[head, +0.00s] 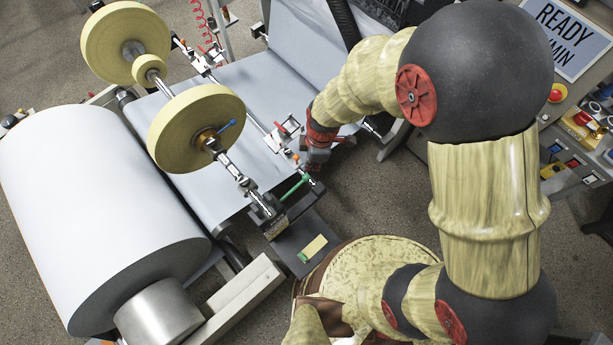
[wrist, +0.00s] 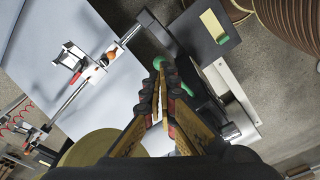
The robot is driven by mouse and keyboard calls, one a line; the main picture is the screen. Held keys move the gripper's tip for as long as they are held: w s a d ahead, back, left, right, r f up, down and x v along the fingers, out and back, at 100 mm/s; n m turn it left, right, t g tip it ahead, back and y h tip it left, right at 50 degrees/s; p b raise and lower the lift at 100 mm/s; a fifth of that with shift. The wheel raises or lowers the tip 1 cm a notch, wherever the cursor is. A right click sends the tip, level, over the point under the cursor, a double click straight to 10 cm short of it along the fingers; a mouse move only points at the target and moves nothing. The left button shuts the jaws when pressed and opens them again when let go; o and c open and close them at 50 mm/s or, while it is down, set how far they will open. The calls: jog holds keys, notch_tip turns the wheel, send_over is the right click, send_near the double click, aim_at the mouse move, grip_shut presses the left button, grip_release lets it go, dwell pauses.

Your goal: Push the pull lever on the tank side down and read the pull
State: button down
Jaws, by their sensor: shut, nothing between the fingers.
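A green-handled lever (head: 296,187) sits at the near end of the roll shaft, beside the paper web. In the wrist view its green knob (wrist: 159,62) shows just beyond my fingertips, and more green shows behind the right finger. A smaller orange-tipped part (wrist: 109,55) sits on the rail to the left. The frames do not label which one is the pull lever. My gripper (head: 317,163) is above and just right of the green handle in the head view. Its fingers (wrist: 157,92) are together and empty; I cannot tell whether they touch the lever. No pull reading is legible.
A large white paper roll (head: 95,205) fills the left. Yellowish tape rolls (head: 196,125) stand on the shaft above the paper web (head: 250,80). A dark plate with a yellow tag (head: 313,247) lies below the lever. A sign (head: 566,38) and control panel (head: 580,130) are at right.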

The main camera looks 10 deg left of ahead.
aim_at(308, 176)
jog(key=shift+a+f+b, duration=0.2)
jog(key=shift+f+b, duration=0.75)
jog(key=shift+f, duration=0.8)
jog(key=shift+a+f+b, duration=0.15)
jog(key=shift+f+b, duration=0.75)
jog(key=shift+f, duration=0.85)
jog(key=shift+s, duration=0.1)
